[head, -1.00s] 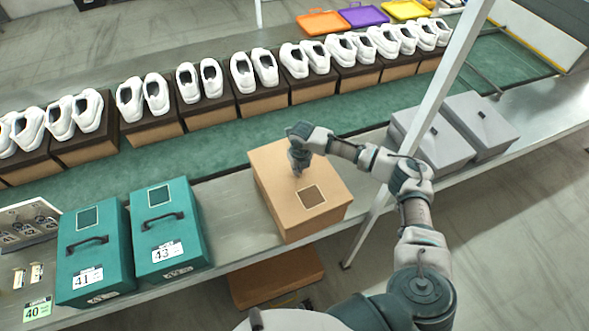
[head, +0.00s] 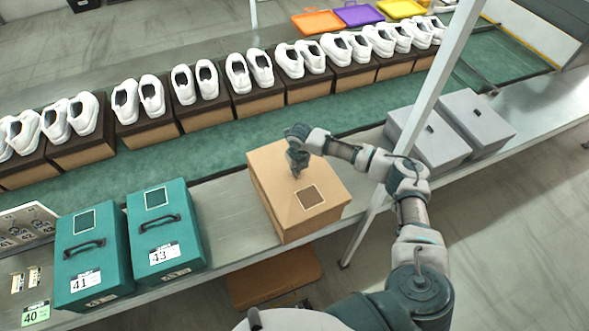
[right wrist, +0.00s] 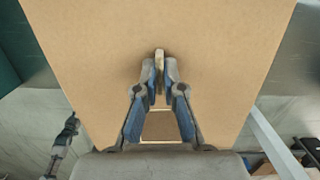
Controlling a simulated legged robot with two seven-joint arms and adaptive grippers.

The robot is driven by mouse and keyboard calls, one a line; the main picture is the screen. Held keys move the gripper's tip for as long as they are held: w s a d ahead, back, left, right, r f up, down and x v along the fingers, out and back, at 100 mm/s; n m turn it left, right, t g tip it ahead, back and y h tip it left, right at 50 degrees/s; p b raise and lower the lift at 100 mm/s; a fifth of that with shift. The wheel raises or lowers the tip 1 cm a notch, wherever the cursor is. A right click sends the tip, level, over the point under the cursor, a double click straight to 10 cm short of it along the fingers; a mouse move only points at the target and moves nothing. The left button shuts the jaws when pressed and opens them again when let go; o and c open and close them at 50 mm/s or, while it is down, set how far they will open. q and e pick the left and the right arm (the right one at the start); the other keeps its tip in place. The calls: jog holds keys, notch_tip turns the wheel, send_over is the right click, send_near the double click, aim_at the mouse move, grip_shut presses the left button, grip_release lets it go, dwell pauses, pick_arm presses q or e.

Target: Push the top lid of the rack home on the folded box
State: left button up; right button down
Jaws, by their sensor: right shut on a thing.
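A tan box (head: 268,173) stands on the metal bench in the head view, its top closed and flat with a darker square patch (head: 311,197) near the front. My right gripper (head: 297,171) points down at the middle of the top. In the right wrist view its fingers (right wrist: 160,75) are shut on a small pale tab (right wrist: 159,58) over the tan top. Whether any gap lies under the lid cannot be told. What looks like my left gripper (right wrist: 70,126) shows small at lower left of the right wrist view; its fingers are unclear.
Two teal boxes (head: 91,258) with handles stand left of the tan box, and two grey boxes (head: 430,140) right. Behind runs a green belt (head: 215,140) with white shoes on boxes.

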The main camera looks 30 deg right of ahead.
jog(key=shift+d+f, duration=0.25)
jog(key=shift+f, duration=0.2)
jog(key=shift+a+f, duration=0.2)
jog(key=shift+a, duration=0.2)
pick_arm(q)
jog(key=shift+d+f, duration=0.15)
jog(key=shift+f, duration=0.15)
pick_arm(e)
jog(key=shift+f, duration=0.25)
pick_arm(q)
jog(key=shift+d, duration=0.1)
pick_arm(e)
jog(key=shift+d, duration=0.2)
jog(key=c, duration=1.2)
grip_release()
jog(key=shift+d, duration=0.1)
pick_arm(q)
jog(key=shift+d, duration=0.15)
